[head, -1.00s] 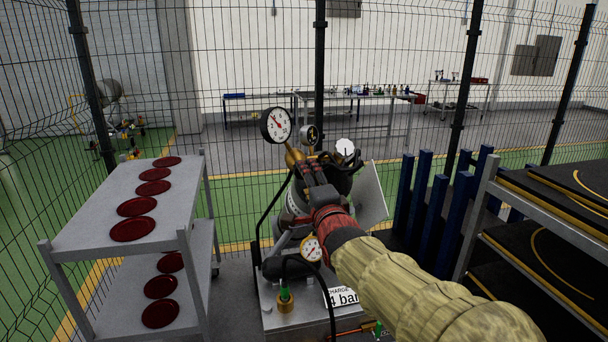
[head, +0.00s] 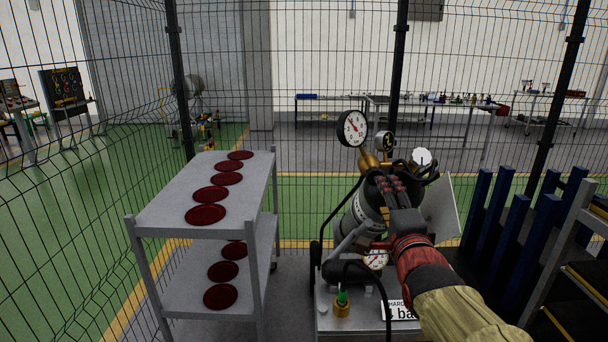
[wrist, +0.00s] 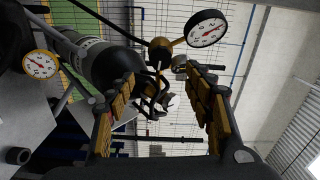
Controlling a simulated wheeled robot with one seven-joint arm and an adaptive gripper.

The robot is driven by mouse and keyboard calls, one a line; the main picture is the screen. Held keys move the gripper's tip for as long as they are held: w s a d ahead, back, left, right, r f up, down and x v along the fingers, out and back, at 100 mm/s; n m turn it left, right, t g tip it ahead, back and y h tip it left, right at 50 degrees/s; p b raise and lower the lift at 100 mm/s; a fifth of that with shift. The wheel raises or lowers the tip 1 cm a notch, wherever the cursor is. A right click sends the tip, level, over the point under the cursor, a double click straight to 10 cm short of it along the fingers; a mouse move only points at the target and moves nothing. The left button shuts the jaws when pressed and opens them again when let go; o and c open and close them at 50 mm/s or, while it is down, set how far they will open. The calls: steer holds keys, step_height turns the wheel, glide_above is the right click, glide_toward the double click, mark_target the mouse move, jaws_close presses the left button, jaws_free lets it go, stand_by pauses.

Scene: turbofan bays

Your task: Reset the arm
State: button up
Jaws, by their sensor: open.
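My arm reaches forward from the lower right of the head view, in a tan sleeve with a red wrist section. My gripper (head: 398,185) is at its far end, seen from behind, over the charging cart. In the wrist view my gripper (wrist: 165,105) shows two fingers with yellow-brown pads spread wide apart. Nothing is between the pads. A gas bottle (wrist: 108,62) and a large round gauge (wrist: 206,29) lie beyond the fingers. In the head view that large gauge (head: 352,128) stands just left of my gripper. Contact between gripper and cart parts cannot be told.
The charging cart (head: 345,318) carries a lower gauge (head: 375,259) and a brass fitting. A grey two-level trolley (head: 165,217) with several dark red discs stands left. Blue posts (head: 515,215) and a shelf rack (head: 560,240) stand right. A wire fence closes the back.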

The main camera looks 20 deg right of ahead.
steer(key=s+a+f+n+g+y, duration=0.1)
steer(key=s+f+n+g, duration=0.35)
steer(key=f, duration=0.35)
steer(key=s+a+f+n+g+y, duration=0.1)
steer(key=s+a+f+n+g, duration=0.2)
steer(key=f+n, duration=0.4)
steer(key=s+a+f+n+g+y+p, duration=0.1)
steer(key=s+a+n, duration=0.3)
steer(key=s, duration=0.4)
steer(key=s+a+f+n+g+y+p, duration=0.1)
steer(key=s+a+f+n+g+y, duration=0.1)
steer(key=s+a, duration=0.5)
steer(key=shift+s+a+n+g+p, duration=0.3)
steer(key=shift+s+n+g, duration=0.35)
steer(key=shift+s+n, duration=0.5)
steer(key=shift+w+a+r, duration=0.1)
steer(key=shift+w, duration=0.1)
